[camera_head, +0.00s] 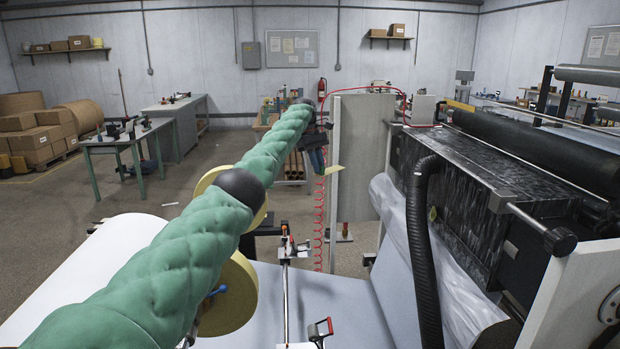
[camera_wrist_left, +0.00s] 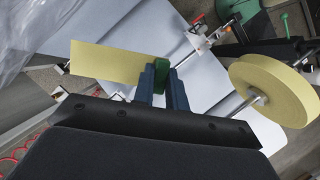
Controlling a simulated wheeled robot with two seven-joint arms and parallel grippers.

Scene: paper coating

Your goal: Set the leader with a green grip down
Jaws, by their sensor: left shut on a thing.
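The leader, a flat yellow strip (camera_wrist_left: 108,62), has a small green grip (camera_wrist_left: 161,73) at its right end in the left wrist view. My left gripper (camera_wrist_left: 163,82) is shut on this green grip between its two blue fingers. The strip sticks out to the left of the fingers, above a pale surface; I cannot tell the height of the gap. My right gripper is not in view.
Yellow rolls (camera_head: 237,293) sit on a shaft below my arm; one roll (camera_wrist_left: 272,92) shows at right in the wrist view. A pale upright panel (camera_head: 360,145) stands close to the gripper. The coating machine with a black hose (camera_head: 420,250) fills the right side.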

